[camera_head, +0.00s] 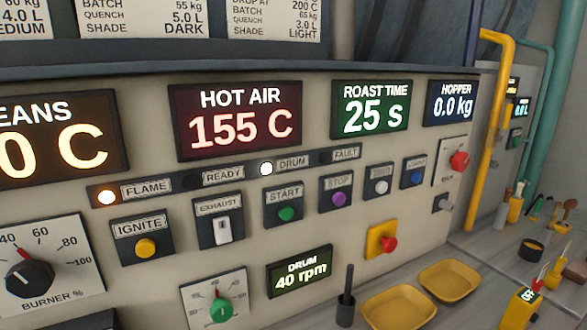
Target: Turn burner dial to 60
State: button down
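The burner dial (28,279) is a black knob on a white plate (75,285) at the lower left of the panel. The plate is marked 40, 60, 80 and 100, with "BURNER %" below; its left part is cut off by the picture edge. A small red mark at the knob's top points up and slightly left, by eye between 40 and 60 and nearer 40. Nothing touches the knob. My gripper is not in view.
Right of the dial are an ignite button (145,248), an exhaust switch (222,230) and a green dial (220,309). The hot air display (240,120) reads 155 C.

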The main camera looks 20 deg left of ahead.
aim_at(31, 278)
jog(key=u, duration=2.15)
jog(key=k+j+z, duration=0.8)
jog(key=i+j, duration=0.15)
jog(key=i, duration=0.2)
jog(key=i+j, duration=0.15)
jog(key=i, duration=0.2)
